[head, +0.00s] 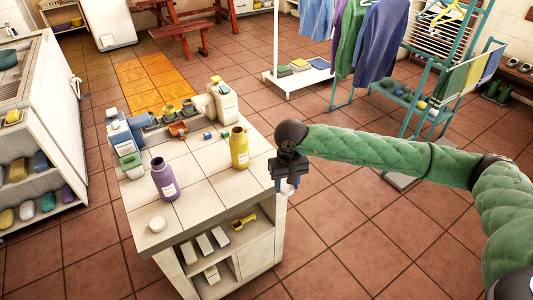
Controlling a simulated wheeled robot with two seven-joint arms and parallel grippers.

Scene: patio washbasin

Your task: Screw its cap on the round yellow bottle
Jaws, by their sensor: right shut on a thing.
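The round yellow bottle (239,153) stands upright near the right edge of the tiled counter (203,193). Its mouth looks dark and open, with no cap on it. My right gripper (287,184) hangs just off the counter's right side, to the right of and a little lower in the picture than the bottle. It points down and is shut on a small pale thing, mostly hidden by the fingers; I cannot tell whether this is the cap. My left gripper is not in view.
A purple bottle (164,180), open-mouthed, stands left of the yellow one. A large beige bottle (222,103), blue-grey containers (122,135) and small cups (178,129) crowd the back. The counter's middle front is clear. A drying rack (430,90) stands to the right.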

